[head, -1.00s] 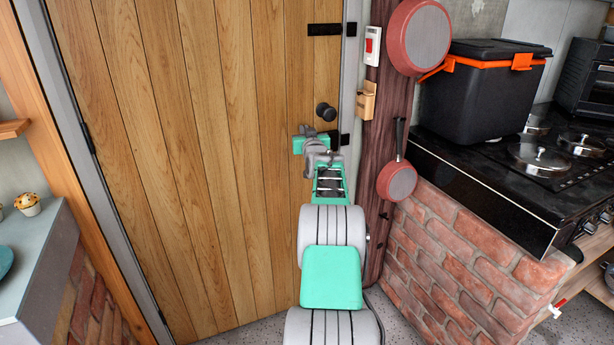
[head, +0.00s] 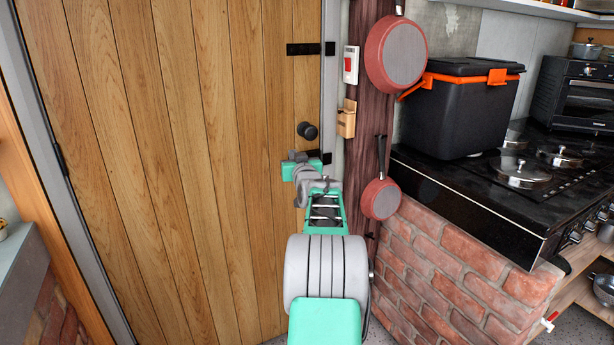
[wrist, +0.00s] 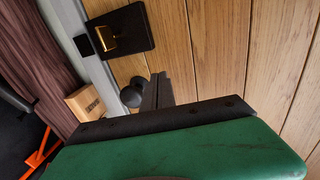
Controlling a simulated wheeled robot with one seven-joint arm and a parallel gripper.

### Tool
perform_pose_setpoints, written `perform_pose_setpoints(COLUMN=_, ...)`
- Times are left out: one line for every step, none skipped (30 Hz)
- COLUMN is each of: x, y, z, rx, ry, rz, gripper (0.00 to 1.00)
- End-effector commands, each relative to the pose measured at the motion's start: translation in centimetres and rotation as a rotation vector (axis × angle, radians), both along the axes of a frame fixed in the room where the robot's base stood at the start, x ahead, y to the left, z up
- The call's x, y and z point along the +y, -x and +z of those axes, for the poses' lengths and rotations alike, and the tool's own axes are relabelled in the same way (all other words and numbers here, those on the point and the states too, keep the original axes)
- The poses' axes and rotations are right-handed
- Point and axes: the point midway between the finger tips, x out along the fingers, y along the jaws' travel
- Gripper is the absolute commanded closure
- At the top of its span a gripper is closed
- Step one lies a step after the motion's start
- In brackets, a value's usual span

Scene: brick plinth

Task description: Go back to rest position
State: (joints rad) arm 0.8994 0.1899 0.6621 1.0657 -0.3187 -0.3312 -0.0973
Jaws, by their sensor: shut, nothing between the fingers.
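My gripper (head: 302,170) is raised in front of the wooden plank door (head: 200,150), a little below the black round knob (head: 307,130) in the head view. My arm reaches up from the bottom middle. In the wrist view the dark fingers (wrist: 158,90) are together with nothing between them, and the black knob (wrist: 131,94) appears just beside them. A black plate with a gold part (wrist: 120,28) is on the door there. The door looks closed. I cannot tell the exact gap between fingers and door.
A dark post right of the door carries two red pans (head: 395,55) and a small wooden box (head: 346,120). A brick plinth (head: 455,260) with a black cooktop and a black-orange cooler (head: 462,110) stands at right. A counter edge (head: 14,240) shows at far left.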

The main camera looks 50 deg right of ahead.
Motion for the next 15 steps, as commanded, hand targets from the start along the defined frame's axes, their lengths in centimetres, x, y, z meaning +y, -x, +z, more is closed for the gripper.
perform_pose_setpoints(x=0.3, y=1.5, z=-0.1, rx=0.003, ry=-0.003, rz=-0.004, gripper=1.00)
perform_pose_setpoints(x=0.6, y=2.2, z=-0.1, rx=0.002, ry=-0.004, rz=-0.004, gripper=1.00)
perform_pose_setpoints(x=0.9, y=3.2, z=-0.1, rx=0.002, ry=-0.004, rz=-0.005, gripper=1.00)
perform_pose_setpoints(x=1.1, y=3.9, z=-0.1, rx=0.003, ry=-0.005, rz=-0.006, gripper=1.00)
perform_pose_setpoints(x=1.3, y=4.5, z=-0.2, rx=0.003, ry=-0.005, rz=-0.005, gripper=1.00)
perform_pose_setpoints(x=1.6, y=5.2, z=-0.2, rx=0.004, ry=-0.004, rz=-0.005, gripper=1.00)
perform_pose_setpoints(x=1.8, y=5.6, z=-0.3, rx=0.005, ry=-0.006, rz=-0.005, gripper=1.00)
perform_pose_setpoints(x=1.9, y=6.0, z=-0.3, rx=0.004, ry=-0.005, rz=-0.004, gripper=1.00)
perform_pose_setpoints(x=2.1, y=6.3, z=-0.3, rx=0.005, ry=-0.006, rz=-0.004, gripper=1.00)
perform_pose_setpoints(x=2.2, y=6.5, z=-0.4, rx=0.005, ry=-0.006, rz=-0.004, gripper=1.00)
perform_pose_setpoints(x=2.3, y=6.6, z=-0.4, rx=0.005, ry=-0.006, rz=-0.003, gripper=1.00)
perform_pose_setpoints(x=2.4, y=6.8, z=-0.4, rx=0.005, ry=-0.006, rz=-0.002, gripper=1.00)
perform_pose_setpoints(x=2.5, y=6.8, z=-0.4, rx=0.006, ry=-0.007, rz=-0.001, gripper=1.00)
perform_pose_setpoints(x=2.7, y=6.7, z=-0.3, rx=0.009, ry=-0.008, rz=0.002, gripper=1.00)
perform_pose_setpoints(x=3.4, y=6.2, z=0.0, rx=0.018, ry=-0.014, rz=0.012, gripper=1.00)
